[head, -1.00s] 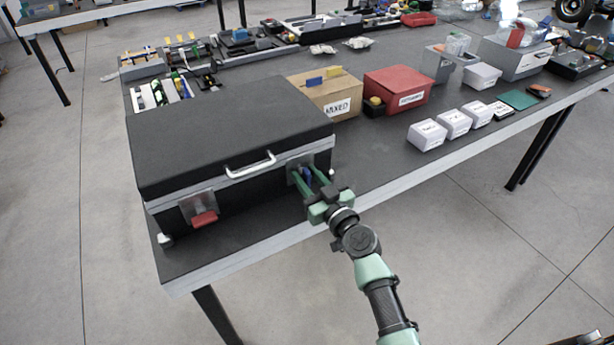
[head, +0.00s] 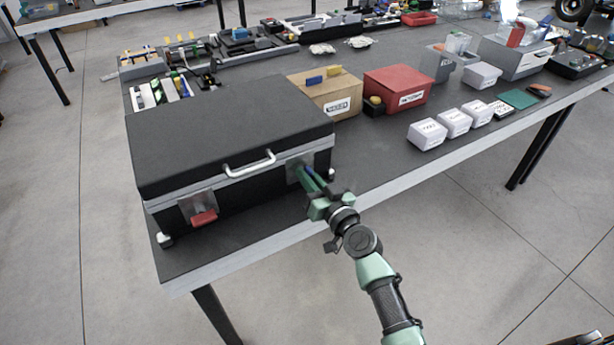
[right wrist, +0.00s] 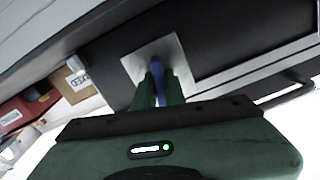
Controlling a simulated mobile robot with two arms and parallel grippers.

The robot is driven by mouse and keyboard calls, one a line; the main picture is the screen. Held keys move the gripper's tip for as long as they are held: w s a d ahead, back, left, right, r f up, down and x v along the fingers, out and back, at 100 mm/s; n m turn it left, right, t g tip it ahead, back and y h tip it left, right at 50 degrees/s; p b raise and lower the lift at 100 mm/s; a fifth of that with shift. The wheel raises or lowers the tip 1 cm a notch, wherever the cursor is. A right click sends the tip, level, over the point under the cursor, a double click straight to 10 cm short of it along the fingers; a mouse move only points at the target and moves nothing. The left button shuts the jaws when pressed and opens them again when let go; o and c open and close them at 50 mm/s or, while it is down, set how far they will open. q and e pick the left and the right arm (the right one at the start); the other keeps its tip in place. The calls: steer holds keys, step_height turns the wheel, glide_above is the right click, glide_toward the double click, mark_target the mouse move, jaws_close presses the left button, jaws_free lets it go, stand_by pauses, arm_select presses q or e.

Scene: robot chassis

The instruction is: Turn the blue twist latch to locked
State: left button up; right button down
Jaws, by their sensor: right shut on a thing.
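A black case (head: 235,125) with a silver handle stands closed on the table. The blue twist latch (right wrist: 159,72) sits on a silver plate (right wrist: 136,63) on the case front, at the right end in the head view. My right gripper (head: 306,175) reaches in from the front and is shut on the blue latch. In the right wrist view its green fingers (right wrist: 159,90) are on both sides of the latch, hiding part of it. A red latch (head: 204,218) on its own silver plate is at the left of the case front. My left gripper is not in view.
The table's front edge (head: 240,258) runs below the case.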

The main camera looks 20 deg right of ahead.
steer(key=m, duration=0.3)
steer(key=shift+d+m, duration=0.1)
steer(key=shift+m, duration=0.2)
steer(key=m, duration=0.3)
steer(key=shift+f+m, duration=0.1)
steer(key=shift+m, duration=0.2)
steer(key=m, duration=0.3)
steer(key=shift+d+f+m, duration=0.1)
steer(key=shift+m, duration=2.1)
steer(key=shift+f, duration=0.1)
steer(key=c, duration=1.5)
jaws_free()
